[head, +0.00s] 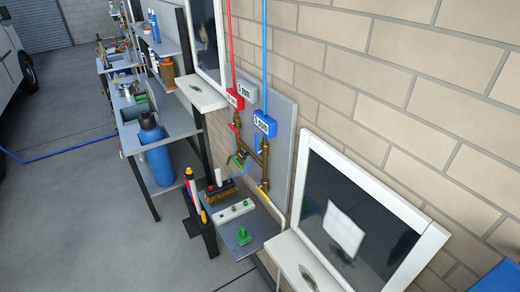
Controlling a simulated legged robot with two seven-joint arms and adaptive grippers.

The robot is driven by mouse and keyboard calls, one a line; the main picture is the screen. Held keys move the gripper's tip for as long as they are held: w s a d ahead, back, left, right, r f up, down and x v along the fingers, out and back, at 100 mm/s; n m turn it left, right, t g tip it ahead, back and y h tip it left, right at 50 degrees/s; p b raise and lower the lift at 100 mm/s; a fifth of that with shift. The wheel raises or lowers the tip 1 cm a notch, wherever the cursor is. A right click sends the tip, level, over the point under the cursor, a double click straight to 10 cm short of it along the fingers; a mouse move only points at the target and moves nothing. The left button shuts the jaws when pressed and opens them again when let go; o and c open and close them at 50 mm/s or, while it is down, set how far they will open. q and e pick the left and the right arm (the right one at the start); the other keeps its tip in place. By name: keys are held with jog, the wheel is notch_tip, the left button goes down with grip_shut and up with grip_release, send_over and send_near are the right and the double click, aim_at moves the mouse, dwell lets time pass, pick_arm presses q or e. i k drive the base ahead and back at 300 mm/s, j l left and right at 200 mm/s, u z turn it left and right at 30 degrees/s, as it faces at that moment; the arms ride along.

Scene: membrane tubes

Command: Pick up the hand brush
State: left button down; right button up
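I cannot pick out a hand brush in the head view. Small tools crowd the far benches at the upper left, too small to tell apart. On the near grey bench (262,222) I see a green knobbed part (243,236), a white block (234,211) and a dark tray-like item with yellow markings (217,192). Neither of my grippers shows in this view.
Red pipe (230,45) and blue pipe (264,50) run down the brick wall to brass fittings.

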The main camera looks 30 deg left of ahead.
aim_at(220, 190)
jog(key=k+j+u, duration=0.15)
jog(key=u, duration=0.25)
jog(key=j+u, duration=0.35)
jog(key=k+j+u, duration=0.15)
jog(key=j+u, duration=0.25)
jog(key=i+j+z, duration=0.2)
jog(key=i+j, duration=0.2)
jog(key=i, duration=0.05)
